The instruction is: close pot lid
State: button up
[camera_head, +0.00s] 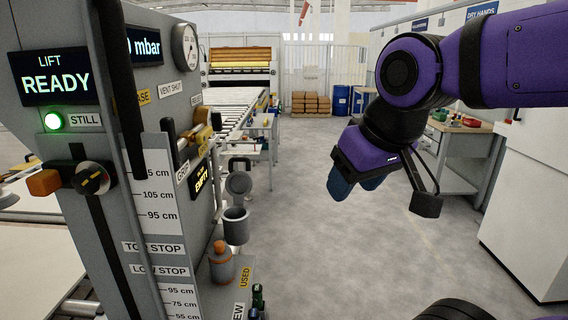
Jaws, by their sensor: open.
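A small grey pot (236,228) is fixed at the right side of the grey machine panel, left of centre in the head view. Its round grey lid (239,184) stands raised above and behind the pot's mouth, so the pot is open. My gripper (357,187) hangs from my purple arm to the right of the pot and well apart from it. Its blue fingers point down and it is open, with nothing seen between them.
The grey control panel (150,190) with levers and gauges fills the left. An orange-grey bottle (221,262) stands on a low shelf below the pot. A white cabinet (530,190) and workbench (455,150) stand right. The floor between is clear.

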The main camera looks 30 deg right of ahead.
aim_at(239, 183)
jog(key=z, duration=0.15)
jog(key=k+l, duration=0.1)
jog(key=l, duration=0.75)
jog(key=i+l, duration=0.15)
jog(key=l, duration=0.2)
jog(key=i+l, duration=0.15)
jog(key=l, duration=0.2)
jog(key=i+l+u, duration=0.1)
jog(key=l, duration=0.25)
jog(key=i, duration=1.2)
jog(key=j+u, duration=0.05)
jog(key=j, duration=0.05)
